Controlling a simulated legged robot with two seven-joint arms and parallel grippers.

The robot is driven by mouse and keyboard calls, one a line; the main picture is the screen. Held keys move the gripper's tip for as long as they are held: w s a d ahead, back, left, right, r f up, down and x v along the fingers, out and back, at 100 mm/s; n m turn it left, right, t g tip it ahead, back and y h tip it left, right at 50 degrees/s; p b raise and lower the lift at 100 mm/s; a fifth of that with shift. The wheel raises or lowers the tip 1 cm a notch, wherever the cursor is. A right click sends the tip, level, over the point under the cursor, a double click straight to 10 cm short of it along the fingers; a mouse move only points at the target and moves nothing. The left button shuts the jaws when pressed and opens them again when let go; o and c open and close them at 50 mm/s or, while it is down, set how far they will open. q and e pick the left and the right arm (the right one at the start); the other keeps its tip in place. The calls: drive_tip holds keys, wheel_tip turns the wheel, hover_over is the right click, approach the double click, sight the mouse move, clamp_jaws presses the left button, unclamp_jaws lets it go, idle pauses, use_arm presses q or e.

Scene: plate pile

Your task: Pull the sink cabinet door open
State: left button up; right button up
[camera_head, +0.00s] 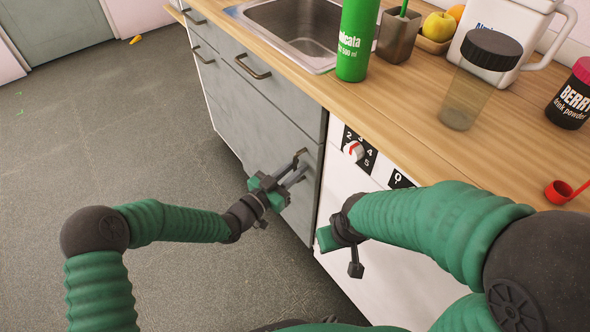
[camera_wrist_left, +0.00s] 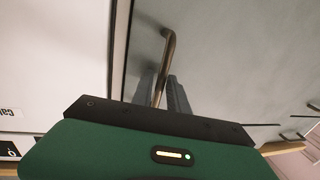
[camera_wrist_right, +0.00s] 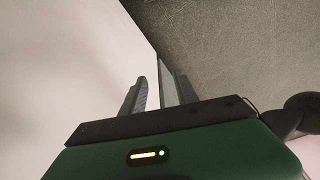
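The grey sink cabinet door (camera_head: 300,207) stands shut below the counter, left of the white appliance. Its bar handle (camera_head: 303,177) is near the door's upper right part. My left gripper (camera_head: 299,165) is at this handle; in the left wrist view, its two grey fingers (camera_wrist_left: 164,92) stand either side of the brown metal handle (camera_wrist_left: 168,48), apart from each other. Whether they touch the bar is hard to see.
The white appliance (camera_head: 375,270) has a dial (camera_head: 354,151) close to my right arm. A wooden counter (camera_head: 415,130) carries a green bottle (camera_head: 357,40), a clear jar (camera_head: 470,95) and other items. Grey drawers are left of the door. The floor (camera_head: 130,130) in front is clear.

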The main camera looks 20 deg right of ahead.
use_arm(q)
drive_tip(key=shift+a, duration=0.1)
drive_tip(key=shift+c, duration=1.2)
clamp_jaws()
